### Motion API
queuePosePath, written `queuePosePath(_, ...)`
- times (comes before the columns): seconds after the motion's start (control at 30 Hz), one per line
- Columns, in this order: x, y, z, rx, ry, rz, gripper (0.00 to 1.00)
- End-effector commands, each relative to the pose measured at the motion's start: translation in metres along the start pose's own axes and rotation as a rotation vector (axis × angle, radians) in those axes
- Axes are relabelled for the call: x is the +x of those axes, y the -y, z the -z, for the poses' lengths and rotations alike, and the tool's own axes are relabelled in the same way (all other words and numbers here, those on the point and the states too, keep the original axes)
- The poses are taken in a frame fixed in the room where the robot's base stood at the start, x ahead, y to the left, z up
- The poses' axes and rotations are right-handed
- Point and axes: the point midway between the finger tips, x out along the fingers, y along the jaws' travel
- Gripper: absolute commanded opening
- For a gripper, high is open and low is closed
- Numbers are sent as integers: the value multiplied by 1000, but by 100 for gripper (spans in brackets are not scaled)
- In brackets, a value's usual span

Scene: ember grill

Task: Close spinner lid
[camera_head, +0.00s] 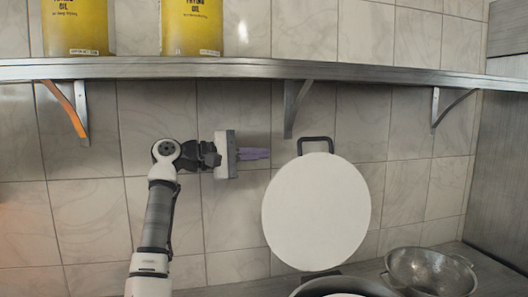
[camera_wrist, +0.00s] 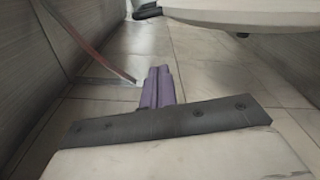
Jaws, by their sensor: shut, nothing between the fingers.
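The spinner lid (camera_head: 316,212) is a large white disc with a dark loop handle at its top edge. It stands open, nearly upright, above the spinner (camera_head: 342,287), whose rim shows at the bottom edge of the head view. My gripper (camera_head: 262,153) points right, level with the lid's top and to the left of it, with a gap between. Its purple fingers are together and empty. In the wrist view the fingers (camera_wrist: 158,86) show shut in the middle, and the pale underside or edge of the lid (camera_wrist: 250,12) shows at the top right.
A metal shelf (camera_head: 380,72) with brackets runs along the tiled wall above my gripper. Two yellow oil containers (camera_head: 192,27) stand on it. A metal colander (camera_head: 430,270) sits on the counter right of the spinner. The wall left of the lid is bare.

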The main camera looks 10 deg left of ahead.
Motion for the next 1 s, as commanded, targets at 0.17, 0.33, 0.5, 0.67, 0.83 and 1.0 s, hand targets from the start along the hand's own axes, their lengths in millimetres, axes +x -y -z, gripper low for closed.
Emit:
queuePosePath(0.17, 38, -3, -2, -1, 4, 1, 0)
queuePosePath(0.33, 76, -3, -2, -2, 4, 2, 0)
queuePosePath(0.5, 75, -2, -16, 1, 0, -2, 0)
queuePosePath(0.67, 71, -1, -30, 0, 0, -1, 0)
queuePosePath(0.83, 68, 0, -37, -3, 0, -1, 0)
queuePosePath(1.0, 68, 0, -38, -3, 0, 0, 0)
